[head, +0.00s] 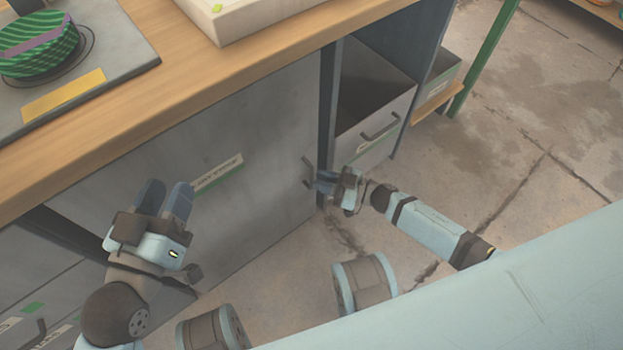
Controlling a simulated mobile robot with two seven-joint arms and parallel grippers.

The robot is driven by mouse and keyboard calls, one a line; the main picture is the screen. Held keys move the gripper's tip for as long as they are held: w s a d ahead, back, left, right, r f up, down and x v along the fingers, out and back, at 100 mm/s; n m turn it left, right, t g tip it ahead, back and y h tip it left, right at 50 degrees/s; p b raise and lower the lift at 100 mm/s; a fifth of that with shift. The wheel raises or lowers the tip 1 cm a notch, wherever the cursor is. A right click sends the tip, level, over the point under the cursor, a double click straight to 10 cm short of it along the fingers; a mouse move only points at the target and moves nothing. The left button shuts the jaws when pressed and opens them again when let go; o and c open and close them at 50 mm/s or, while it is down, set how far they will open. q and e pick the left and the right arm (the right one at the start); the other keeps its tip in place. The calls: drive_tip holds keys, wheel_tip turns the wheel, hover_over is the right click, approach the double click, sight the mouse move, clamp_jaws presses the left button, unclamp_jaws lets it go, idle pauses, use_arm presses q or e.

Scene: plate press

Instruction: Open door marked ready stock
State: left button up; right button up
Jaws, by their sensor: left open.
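A grey cabinet door (260,130) under the wooden worktop carries a pale label with a green end (218,173); its writing is too small to read surely. The door looks closed. Its dark bar handle (307,170) is at the right edge. My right gripper (322,180) is at the handle, with its fingertips right by it; whether they touch or grip it I cannot tell. My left gripper (166,192) is open and empty, in front of the left part of the door.
A partly open drawer (375,135) with its own handle stands right of the door. More labelled drawers (30,285) are at lower left. On the worktop (190,75) are a green striped round item (40,50) and a white tray (255,18). The concrete floor (540,160) at right is clear.

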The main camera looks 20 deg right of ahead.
sight(312, 178)
drive_tip(key=shift+b+x, duration=0.3)
drive_tip(key=shift+x, duration=1.3)
clamp_jaws()
drive_tip(key=shift+s+d, duration=0.1)
drive_tip(key=shift+s, duration=0.05)
